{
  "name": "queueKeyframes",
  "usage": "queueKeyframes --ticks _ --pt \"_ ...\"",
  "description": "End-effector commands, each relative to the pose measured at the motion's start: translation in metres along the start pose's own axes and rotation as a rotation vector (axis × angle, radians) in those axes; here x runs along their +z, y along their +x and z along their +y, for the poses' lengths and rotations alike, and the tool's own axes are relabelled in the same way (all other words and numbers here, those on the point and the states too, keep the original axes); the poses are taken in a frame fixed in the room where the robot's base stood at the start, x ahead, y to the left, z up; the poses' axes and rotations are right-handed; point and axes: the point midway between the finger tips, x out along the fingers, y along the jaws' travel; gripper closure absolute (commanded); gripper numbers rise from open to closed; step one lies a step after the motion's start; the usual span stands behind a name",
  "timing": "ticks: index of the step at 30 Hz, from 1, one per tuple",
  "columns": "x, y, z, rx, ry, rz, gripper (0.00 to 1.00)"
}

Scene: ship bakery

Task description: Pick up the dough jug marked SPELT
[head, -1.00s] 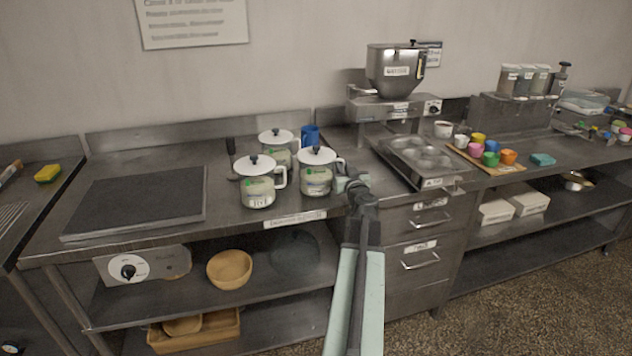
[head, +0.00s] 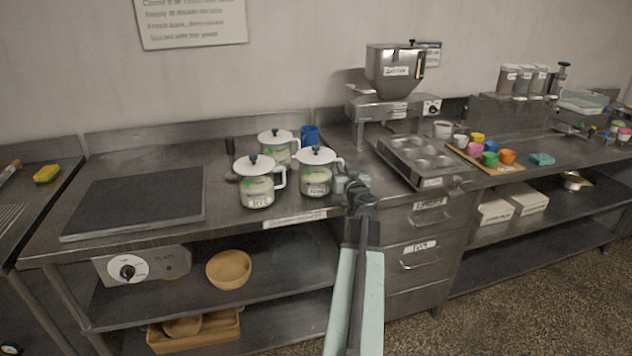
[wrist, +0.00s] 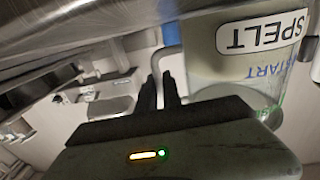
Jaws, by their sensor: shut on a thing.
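The jug marked SPELT (wrist: 262,65) fills the right of the wrist view, its label readable. In the head view it appears to be the right-hand jug (head: 316,180) of three, with a white lid and a dark knob, standing on the steel counter. My gripper (head: 350,184) is at its right side, by the handle. In the wrist view my gripper (wrist: 161,88) has its dark fingers closed on the jug's pale handle (wrist: 164,58). Two similar jugs stand beside it, one at left (head: 257,186) and one behind (head: 277,146).
A blue cup (head: 310,135) stands behind the jugs. A dark flat plate (head: 135,203) lies to the left. Drawers (head: 425,246) are below my gripper.

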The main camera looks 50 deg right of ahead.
Motion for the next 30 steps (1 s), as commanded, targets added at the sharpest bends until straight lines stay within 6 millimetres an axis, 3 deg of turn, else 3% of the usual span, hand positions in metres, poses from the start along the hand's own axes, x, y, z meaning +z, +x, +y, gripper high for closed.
queueKeyframes --ticks 23,30 --pt "-0.001 0.0 -0.001 -0.001 0.002 0.0 1.0" --pt "-0.02 0.0 -0.001 -0.001 0.002 0.001 1.0"
